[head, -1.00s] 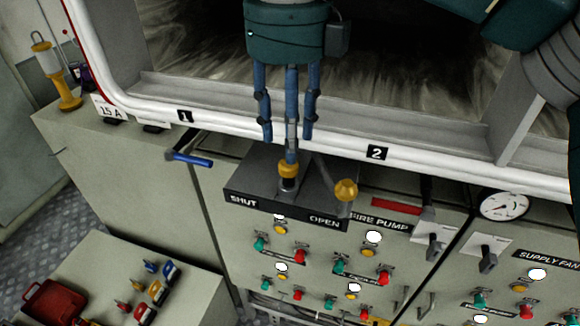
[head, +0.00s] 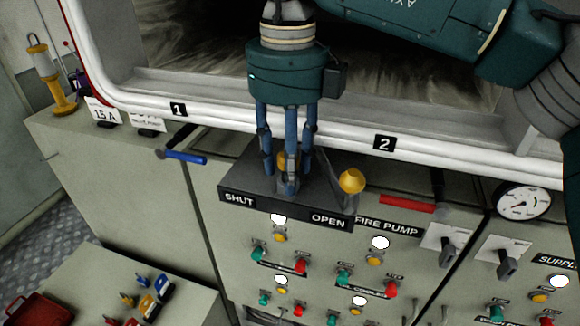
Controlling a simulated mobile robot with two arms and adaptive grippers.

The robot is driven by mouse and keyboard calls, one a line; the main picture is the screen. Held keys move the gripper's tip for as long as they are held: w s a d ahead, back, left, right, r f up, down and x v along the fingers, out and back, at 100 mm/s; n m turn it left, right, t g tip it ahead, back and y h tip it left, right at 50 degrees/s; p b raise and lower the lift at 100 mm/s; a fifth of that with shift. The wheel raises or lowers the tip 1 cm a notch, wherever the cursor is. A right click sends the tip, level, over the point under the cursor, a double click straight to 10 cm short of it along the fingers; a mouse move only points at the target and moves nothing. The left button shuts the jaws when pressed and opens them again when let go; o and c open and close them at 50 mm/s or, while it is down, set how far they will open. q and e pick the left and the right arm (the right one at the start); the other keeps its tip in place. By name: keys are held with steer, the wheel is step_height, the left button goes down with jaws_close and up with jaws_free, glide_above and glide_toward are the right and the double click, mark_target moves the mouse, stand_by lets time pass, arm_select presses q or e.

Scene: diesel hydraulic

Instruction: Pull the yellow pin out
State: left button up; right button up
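The yellow pin (head: 282,160) stands on top of a dark grey box (head: 245,182) marked SHUT and OPEN, in the middle of the head view. It is mostly hidden behind the fingers of my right gripper (head: 287,178). The gripper comes down from above, with its blue fingers spread around the pin. They look open; contact with the pin cannot be made out. A lever with a yellow knob (head: 352,181) leans to the right on the same box, apart from the fingers. My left gripper is not in view.
A white-framed window (head: 330,138) runs behind the box. A panel of buttons (head: 330,262) is below. A yellow lamp (head: 58,85) stands at far left.

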jaws_close()
steer(key=shift+r, duration=0.2)
steer(key=shift+r+p, duration=0.45)
steer(key=shift+r, duration=0.05)
steer(key=shift+s+r, duration=0.1)
steer(key=shift+r, duration=0.15)
steer(key=shift+r+p, duration=0.15)
steer(key=shift+p, duration=0.2)
steer(key=shift+r, duration=0.25)
steer(key=shift+r+p, duration=0.45)
steer(key=shift+p, duration=0.1)
